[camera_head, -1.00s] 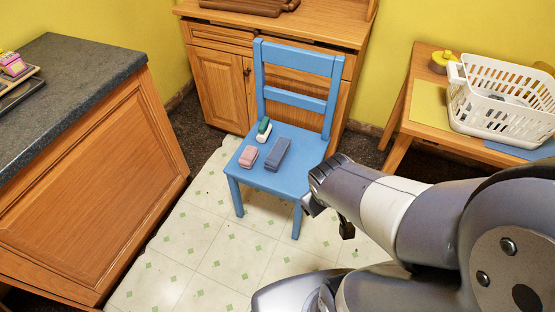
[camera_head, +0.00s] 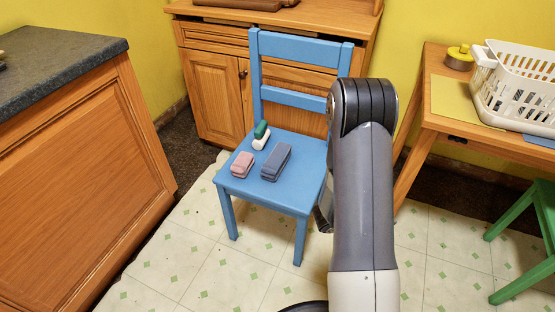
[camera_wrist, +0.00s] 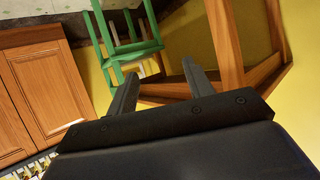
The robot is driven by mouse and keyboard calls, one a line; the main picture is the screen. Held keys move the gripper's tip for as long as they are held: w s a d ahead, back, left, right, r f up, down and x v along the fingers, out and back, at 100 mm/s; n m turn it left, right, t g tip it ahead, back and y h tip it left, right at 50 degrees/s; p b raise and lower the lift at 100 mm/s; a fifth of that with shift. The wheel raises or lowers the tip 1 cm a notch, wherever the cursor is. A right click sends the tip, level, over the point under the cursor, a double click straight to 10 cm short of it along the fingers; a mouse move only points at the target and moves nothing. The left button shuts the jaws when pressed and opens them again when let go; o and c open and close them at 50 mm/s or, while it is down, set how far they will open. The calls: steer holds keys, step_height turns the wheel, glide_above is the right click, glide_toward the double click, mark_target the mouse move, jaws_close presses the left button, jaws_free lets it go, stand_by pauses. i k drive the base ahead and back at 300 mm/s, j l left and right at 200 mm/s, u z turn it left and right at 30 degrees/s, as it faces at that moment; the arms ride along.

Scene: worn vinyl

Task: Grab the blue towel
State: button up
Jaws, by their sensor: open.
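The blue towel (camera_head: 276,162) is a folded grey-blue bundle lying on the seat of a blue chair (camera_head: 300,198). A folded pink cloth (camera_head: 242,165) lies to its left. A green-and-white item (camera_head: 262,135) lies just behind them. My gripper is mostly hidden behind my arm in the head view. In the wrist view my gripper (camera_wrist: 160,84) has its two fingers spread apart with nothing between them. The wrist view does not show the towel; it faces green furniture (camera_wrist: 125,45), wood and a yellow wall.
A grey-topped wooden counter (camera_head: 95,170) stands at left. A wooden cabinet (camera_head: 210,90) is behind the chair. At right, a wooden table (camera_head: 440,115) bears a white basket (camera_head: 515,85). Green furniture (camera_head: 520,240) stands at lower right. Pale tiled floor is open in front.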

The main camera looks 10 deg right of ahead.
mark_target(273, 166)
steer(key=i+l+u, duration=0.45)
steer(key=i, duration=0.15)
steer(key=u, duration=1.25)
